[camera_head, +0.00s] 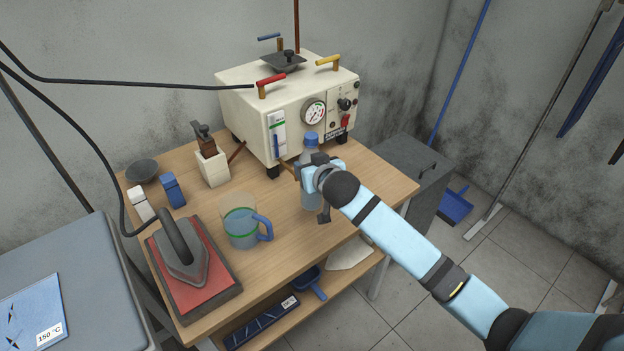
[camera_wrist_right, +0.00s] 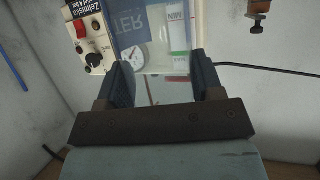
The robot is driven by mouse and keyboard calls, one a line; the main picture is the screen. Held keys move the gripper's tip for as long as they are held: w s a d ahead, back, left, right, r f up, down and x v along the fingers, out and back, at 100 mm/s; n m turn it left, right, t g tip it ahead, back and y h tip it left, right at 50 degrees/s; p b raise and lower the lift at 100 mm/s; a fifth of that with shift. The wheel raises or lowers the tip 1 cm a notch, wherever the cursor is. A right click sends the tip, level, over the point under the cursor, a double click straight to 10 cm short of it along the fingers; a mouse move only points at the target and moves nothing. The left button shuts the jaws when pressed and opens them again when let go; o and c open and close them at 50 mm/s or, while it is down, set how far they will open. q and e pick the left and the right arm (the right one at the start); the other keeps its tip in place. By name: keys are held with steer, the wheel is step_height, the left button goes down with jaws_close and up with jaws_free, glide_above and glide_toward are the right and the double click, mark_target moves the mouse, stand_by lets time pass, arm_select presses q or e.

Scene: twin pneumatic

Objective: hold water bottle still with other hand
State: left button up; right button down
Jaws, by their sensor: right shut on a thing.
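The water bottle (camera_head: 311,194) stands upright near the right edge of the wooden table, in front of the cream machine. It is clear, with a blue cap. My right gripper (camera_head: 316,173) comes in from the right and is shut around the bottle's upper body, hiding part of it. In the right wrist view, the two dark fingers of my right gripper (camera_wrist_right: 163,78) stand on either side of the see-through bottle (camera_wrist_right: 150,50), whose blue label shows the letters "TER". My left gripper is in neither view.
The cream machine (camera_head: 258,98) with gauge and handles stands behind the bottle. A clear mug (camera_head: 240,228) with a blue handle is left of it. A steam iron (camera_head: 182,250) rests on a red pad at the front left. A grey cabinet (camera_head: 408,163) stands at right.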

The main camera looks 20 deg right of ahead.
steer(key=shift+f, duration=2.1)
steer(key=shift+f, duration=0.15)
steer(key=shift+c, duration=1.3)
jaws_free()
